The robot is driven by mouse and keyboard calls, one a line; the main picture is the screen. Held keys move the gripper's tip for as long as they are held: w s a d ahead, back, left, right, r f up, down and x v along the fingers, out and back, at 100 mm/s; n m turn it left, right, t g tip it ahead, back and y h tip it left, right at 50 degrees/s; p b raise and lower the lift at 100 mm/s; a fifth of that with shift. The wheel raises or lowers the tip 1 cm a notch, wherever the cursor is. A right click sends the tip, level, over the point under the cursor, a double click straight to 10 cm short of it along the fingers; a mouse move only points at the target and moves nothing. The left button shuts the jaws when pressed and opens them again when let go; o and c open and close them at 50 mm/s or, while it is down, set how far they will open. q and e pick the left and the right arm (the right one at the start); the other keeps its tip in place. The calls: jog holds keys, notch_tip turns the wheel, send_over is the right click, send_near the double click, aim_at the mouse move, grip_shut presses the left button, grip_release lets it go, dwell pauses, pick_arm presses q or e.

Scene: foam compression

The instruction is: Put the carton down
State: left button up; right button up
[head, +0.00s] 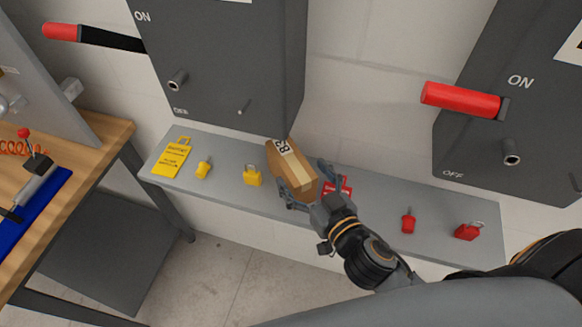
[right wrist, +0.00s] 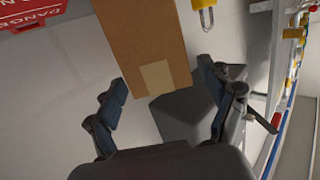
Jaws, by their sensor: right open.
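The carton (head: 291,172) is a brown box with a tape strip and a white label, on the grey shelf between the yellow padlock and a red tag. In the right wrist view the carton (right wrist: 145,45) comes in from the top, its taped end between the fingertips. My right gripper (head: 307,192) is open around the near end of the carton. In the right wrist view the gripper (right wrist: 165,90) has its fingers spread, with a gap at the left finger. My left gripper is not in view.
The grey shelf (head: 375,208) also holds a yellow tag (head: 172,160), a yellow padlock (head: 253,175), a red tag (head: 338,187) and a red padlock (head: 468,231). Dark switch boxes with red handles (head: 460,100) hang above. A wooden workbench (head: 98,135) stands at the left.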

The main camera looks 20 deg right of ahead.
aim_at(294, 164)
jog(key=p+x, duration=0.1)
jog(key=x, duration=0.2)
jog(key=shift+w+a, duration=0.25)
jog(key=shift+w+f, duration=0.15)
jog(key=shift+w, duration=0.05)
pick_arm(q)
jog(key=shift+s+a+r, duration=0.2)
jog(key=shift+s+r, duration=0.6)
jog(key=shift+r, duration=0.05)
pick_arm(e)
jog(key=shift+s, duration=0.1)
jog(key=c, duration=1.6)
grip_shut()
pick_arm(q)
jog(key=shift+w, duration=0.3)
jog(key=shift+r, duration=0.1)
